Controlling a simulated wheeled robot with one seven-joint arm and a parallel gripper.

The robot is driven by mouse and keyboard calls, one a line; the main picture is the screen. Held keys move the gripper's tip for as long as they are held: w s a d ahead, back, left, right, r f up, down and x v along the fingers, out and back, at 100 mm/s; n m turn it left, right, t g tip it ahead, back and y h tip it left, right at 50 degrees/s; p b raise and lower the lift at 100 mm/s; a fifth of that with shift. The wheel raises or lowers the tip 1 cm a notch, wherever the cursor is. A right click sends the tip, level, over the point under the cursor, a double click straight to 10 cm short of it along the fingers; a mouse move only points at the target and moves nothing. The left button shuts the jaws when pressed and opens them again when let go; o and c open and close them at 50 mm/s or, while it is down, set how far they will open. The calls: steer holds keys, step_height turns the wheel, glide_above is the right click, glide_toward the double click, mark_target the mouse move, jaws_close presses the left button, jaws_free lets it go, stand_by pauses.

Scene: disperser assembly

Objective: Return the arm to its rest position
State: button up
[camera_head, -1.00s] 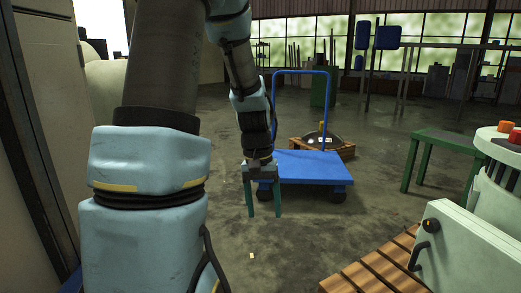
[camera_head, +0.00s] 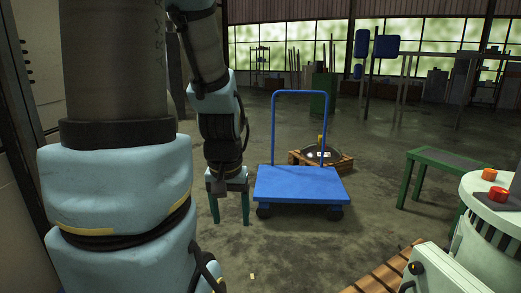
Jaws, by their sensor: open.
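My gripper (camera_head: 230,210) hangs at the end of my arm, left of the middle of the head view. Its two green fingers point down and stand apart, with nothing between them. It hangs in front of the concrete floor, just left of the blue cart's deck in the picture. My large pale blue arm links fill the left side of the view.
A blue platform cart (camera_head: 301,184) stands mid-floor. Behind it, a wooden pallet (camera_head: 342,163) bears a dark round part (camera_head: 318,155). A green-legged table (camera_head: 449,162) stands right. A pale machine with orange knobs (camera_head: 490,210) and wooden slats (camera_head: 385,274) occupy the lower right.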

step_height(320, 180, up, 24)
steer(key=p, duration=2.1)
steer(key=shift+p, duration=0.35)
steer(key=shift+c, duration=0.3)
